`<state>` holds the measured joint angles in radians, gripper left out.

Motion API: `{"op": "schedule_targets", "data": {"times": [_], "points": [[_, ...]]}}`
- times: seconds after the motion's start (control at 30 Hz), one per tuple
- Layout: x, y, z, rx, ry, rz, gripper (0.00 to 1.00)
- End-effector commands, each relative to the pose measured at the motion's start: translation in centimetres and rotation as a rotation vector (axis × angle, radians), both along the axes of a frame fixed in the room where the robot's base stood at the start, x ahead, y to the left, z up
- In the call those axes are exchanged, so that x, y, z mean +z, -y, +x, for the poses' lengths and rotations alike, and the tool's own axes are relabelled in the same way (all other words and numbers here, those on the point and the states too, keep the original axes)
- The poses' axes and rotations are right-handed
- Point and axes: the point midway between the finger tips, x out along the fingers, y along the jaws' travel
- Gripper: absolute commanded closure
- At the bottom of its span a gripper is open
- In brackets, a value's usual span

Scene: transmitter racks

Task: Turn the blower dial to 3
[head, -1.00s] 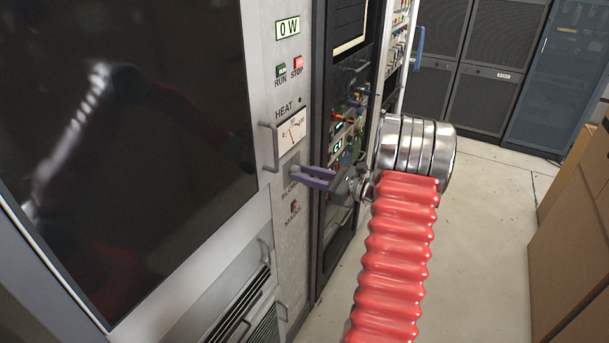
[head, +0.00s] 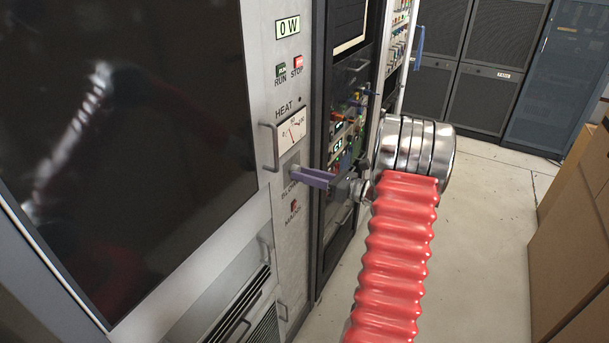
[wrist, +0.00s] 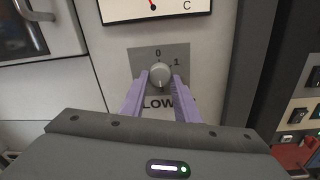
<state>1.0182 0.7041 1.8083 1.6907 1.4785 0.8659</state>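The blower dial (wrist: 160,74) is a round grey knob on a grey plate (wrist: 177,54) in the wrist view. A 0 is printed above it and a 1 at its upper right; other numbers are covered. I cannot tell which number it points to. The blower label is partly covered.
The panel carries a "0 W" display (head: 287,26), a green RUN button (head: 281,70), a red STOP button (head: 298,64) and a mains switch (head: 294,206). A handle (head: 269,147) juts out left of the meter. Cardboard boxes (head: 570,250) stand at right; floor between is clear.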

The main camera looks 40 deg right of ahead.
Motion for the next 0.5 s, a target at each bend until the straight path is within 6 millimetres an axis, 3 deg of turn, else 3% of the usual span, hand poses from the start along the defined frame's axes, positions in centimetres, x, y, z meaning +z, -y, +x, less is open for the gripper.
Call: {"op": "schedule_targets", "data": {"times": [0.23,0.5], "points": [[0.06,-0.02,0.01,0.0,0.002,0.001,0.55],[0.19,0.01,-0.04,0.001,0.005,0.0,0.55]]}}
